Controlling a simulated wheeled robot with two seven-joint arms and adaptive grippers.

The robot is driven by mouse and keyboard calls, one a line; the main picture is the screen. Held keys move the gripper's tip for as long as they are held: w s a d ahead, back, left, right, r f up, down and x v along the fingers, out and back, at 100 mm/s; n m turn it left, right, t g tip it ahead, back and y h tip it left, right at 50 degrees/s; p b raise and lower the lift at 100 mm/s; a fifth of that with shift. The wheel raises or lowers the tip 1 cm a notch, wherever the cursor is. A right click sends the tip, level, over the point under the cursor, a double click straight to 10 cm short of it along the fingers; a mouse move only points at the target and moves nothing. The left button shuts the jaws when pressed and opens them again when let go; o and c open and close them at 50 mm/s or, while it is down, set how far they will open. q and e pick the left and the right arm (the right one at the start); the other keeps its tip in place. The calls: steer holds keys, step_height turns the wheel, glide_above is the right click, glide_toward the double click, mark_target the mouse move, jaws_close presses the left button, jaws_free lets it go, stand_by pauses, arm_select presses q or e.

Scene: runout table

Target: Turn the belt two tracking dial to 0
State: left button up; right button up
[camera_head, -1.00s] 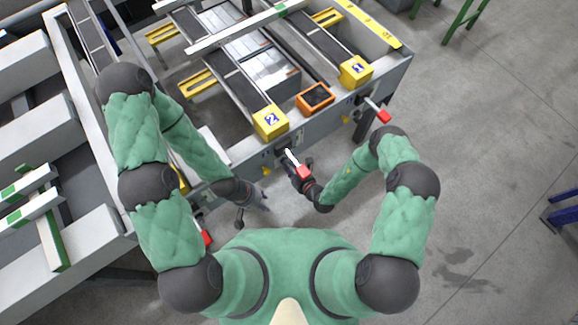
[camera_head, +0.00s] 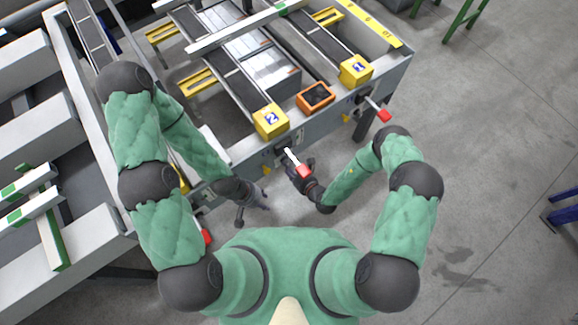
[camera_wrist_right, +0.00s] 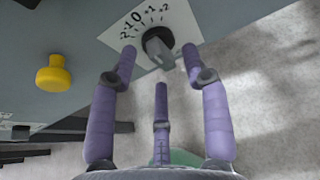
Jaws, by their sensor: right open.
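The tracking dial (camera_wrist_right: 158,46) is a dark round knob on a white scale plate (camera_wrist_right: 128,34) marked -2, -1, 0, +1, +2 in the right wrist view. Its pointer setting is not clear. My right gripper (camera_wrist_right: 160,62) has its three purple fingers spread, with two fingertips on either side of the knob's lower part and the third below; contact is unclear. In the head view my right gripper (camera_head: 306,183) is at the table front, below the yellow block marked 2 (camera_head: 270,121) and partly behind a red-ended lever. My left gripper (camera_head: 258,197) is left of it, its fingers too small to read.
The red-ended lever (camera_head: 303,171) sticks out beside my right gripper. Another red-ended lever (camera_head: 383,115) is near the yellow block marked 1 (camera_head: 355,70). An orange-framed box (camera_head: 316,97) sits between the blocks. A yellow knob (camera_wrist_right: 54,74) is left of the dial.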

steer(key=v, duration=1.1)
steer(key=shift+a, duration=0.1)
steer(key=s+a+r+n+g+y, duration=0.5)
steer(key=s+a+n+g+y, duration=0.1)
steer(key=s+a+n+g, duration=0.15)
steer(key=s+d+n+g+h, duration=0.3)
steer(key=s+n+g, duration=0.5)
steer(key=s, duration=0.3)
steer(key=w+d+f+n+h, duration=0.1)
steer(key=d+n+h, duration=0.5)
steer(key=d+n, duration=0.1)
steer(key=w+d+r+n+t+h, duration=0.1)
steer(key=w+n+t, duration=0.3)
steer(key=w, duration=0.4)
steer(key=shift+w+r+t, duration=0.4)
steer(key=shift+r+t, duration=0.05)
